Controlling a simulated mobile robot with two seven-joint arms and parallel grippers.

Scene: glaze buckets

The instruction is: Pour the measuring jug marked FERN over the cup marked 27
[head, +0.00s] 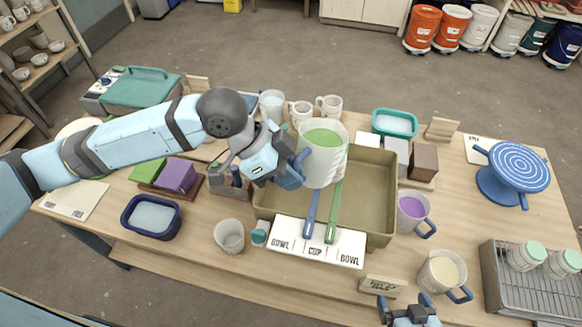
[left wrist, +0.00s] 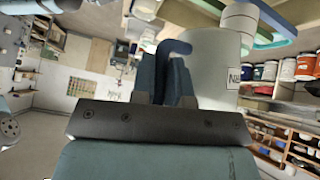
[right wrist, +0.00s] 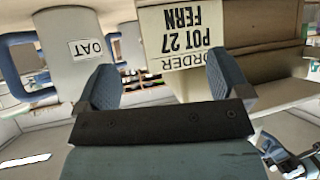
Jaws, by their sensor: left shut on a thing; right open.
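My left gripper (head: 290,168) is shut on the blue handle of a white measuring jug (head: 324,160) with green liquid inside. The jug is held over the olive tray (head: 375,190) and looks about upright. In the left wrist view its wall (left wrist: 208,60) carries a label only partly in view, so I cannot read its name. Several white mugs (head: 328,106) stand behind the tray; I can read no 27 on them. My right gripper (head: 408,312) is open and empty at the front edge, facing an order card (right wrist: 182,32) reading POT 27 FERN.
A jug marked OAT (right wrist: 85,55) with cream liquid (head: 441,270) and a jug of purple liquid (head: 412,210) stand right of the tray. Blue and green handles lean over its front edge. A clear cup (head: 229,237), a blue turntable (head: 512,170) and a rack (head: 530,285) stand nearby.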

